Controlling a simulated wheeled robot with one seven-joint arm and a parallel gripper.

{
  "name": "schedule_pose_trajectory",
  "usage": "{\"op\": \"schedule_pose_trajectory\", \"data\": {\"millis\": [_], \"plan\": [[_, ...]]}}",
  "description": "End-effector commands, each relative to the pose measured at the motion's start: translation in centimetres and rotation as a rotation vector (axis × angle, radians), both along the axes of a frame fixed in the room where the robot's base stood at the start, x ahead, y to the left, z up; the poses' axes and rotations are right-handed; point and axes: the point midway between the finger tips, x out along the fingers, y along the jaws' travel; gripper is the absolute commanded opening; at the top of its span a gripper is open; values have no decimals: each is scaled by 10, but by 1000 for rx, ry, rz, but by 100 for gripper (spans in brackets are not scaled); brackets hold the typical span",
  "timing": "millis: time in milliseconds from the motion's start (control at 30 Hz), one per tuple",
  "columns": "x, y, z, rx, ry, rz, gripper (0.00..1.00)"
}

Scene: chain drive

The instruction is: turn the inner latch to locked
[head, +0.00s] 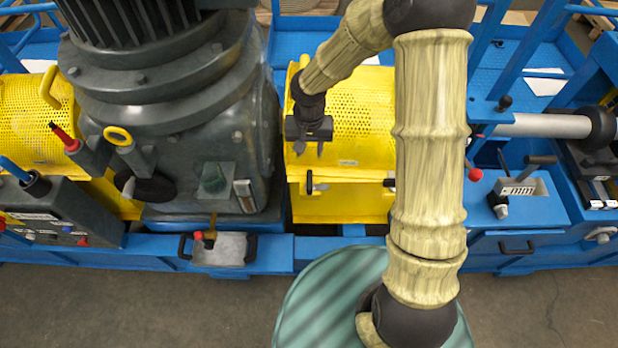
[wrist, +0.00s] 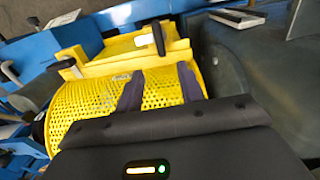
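The yellow perforated guard (head: 350,115) has two dark latches on its front face. The left latch (head: 310,182), beside the motor housing, has its handle upright in the head view. It shows at top centre in the wrist view (wrist: 158,38). The right latch (head: 389,182) is partly hidden by my arm; in the wrist view it is at the left (wrist: 67,65), with its handle lying sideways. I cannot tell for certain which one is the inner latch. My gripper (head: 310,150) is open and empty over the guard, near the left latch and apart from it. Its fingers (wrist: 160,80) are spread in the wrist view.
The large grey motor housing (head: 210,110) stands close to the left of the guard. Blue frame rails (head: 340,248) run along the front. A grey box with a red knob (head: 222,249) sits at front left. A shaft (head: 540,125) and control panel (head: 525,190) are at right.

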Motion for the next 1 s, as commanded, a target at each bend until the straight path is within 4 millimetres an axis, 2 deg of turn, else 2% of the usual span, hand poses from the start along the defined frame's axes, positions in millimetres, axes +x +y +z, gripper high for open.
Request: {"op": "schedule_pose_trajectory", "data": {"millis": [400,700,833,1000], "plan": [[-3,6,-75,-2,4,15,38],[-2,1,-126,-1,3,6,38],[0,1,-141,-1,1,2,38],[0,0,-149,0,0,2,38]]}}
